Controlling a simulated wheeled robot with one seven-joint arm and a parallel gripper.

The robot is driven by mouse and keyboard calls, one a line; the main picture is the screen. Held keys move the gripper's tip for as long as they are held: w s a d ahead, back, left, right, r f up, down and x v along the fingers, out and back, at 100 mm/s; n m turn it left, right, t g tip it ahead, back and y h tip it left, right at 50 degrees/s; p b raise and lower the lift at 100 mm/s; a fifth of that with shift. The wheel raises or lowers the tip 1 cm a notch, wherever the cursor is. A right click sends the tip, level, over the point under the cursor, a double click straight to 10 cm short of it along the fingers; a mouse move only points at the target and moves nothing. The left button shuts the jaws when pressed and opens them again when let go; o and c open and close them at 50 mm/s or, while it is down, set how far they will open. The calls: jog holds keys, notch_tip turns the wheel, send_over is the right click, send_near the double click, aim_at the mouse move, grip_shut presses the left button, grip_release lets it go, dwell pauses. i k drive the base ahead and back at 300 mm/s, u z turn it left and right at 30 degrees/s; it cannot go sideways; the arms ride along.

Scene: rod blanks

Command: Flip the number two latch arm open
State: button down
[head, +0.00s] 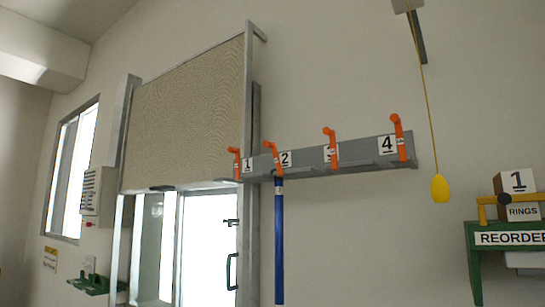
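A grey rail (360,152) on the wall carries a row of orange latch arms and number plates. A long blue rod (279,240) hangs upright from the rail right below this latch arm. I cannot tell whether the latch is open or closed. My gripper is not in view.
Similar orange latch arms sit at plates 1 (235,163), 3 (331,148) and 4 (399,138). A yellow pull cord handle (440,188) hangs right of the rail. A green REORDER stand (476,262) is at far right. A glass door (210,245) is behind, left.

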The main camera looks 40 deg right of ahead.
aim_at(267, 144)
jog(key=z, duration=0.15)
jog(key=i, duration=1.1)
jog(key=u, duration=0.3)
